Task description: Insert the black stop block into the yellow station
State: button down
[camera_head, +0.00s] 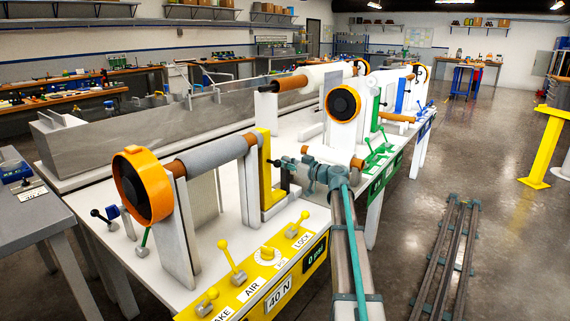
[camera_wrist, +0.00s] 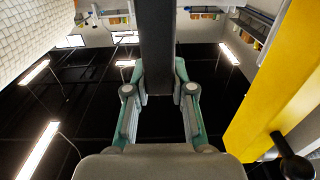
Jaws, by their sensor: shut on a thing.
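My gripper (camera_head: 290,166) is shut on the black stop block (camera_wrist: 157,40), a long dark bar that stands up between the two fingers in the wrist view. In the head view the block (camera_head: 284,181) shows as a small dark upright piece at the gripper, partly covered by it. The yellow station (camera_head: 263,257) is the nearest one, with a yellow front panel. Its upright yellow bracket (camera_head: 264,170) stands just left of my gripper. In the wrist view the yellow bracket (camera_wrist: 268,95) is at the right, apart from the block. Any slot is hidden.
A grey roller (camera_head: 212,155) with an orange-rimmed wheel (camera_head: 143,186) is at the station's left. Yellow levers (camera_head: 231,262) stand on its panel. A black knob (camera_wrist: 295,166) is low right in the wrist view. A green station (camera_head: 383,176) lies behind. Floor at right is mostly open.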

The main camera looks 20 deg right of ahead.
jog(key=shift+f+b, duration=0.35)
jog(key=shift+f, duration=0.05)
jog(key=c, duration=0.9)
grip_release()
jog(key=shift+s, duration=0.1)
jog(key=v, duration=1.1)
jog(key=shift+s+d, duration=0.2)
jog(key=shift+s, duration=0.15)
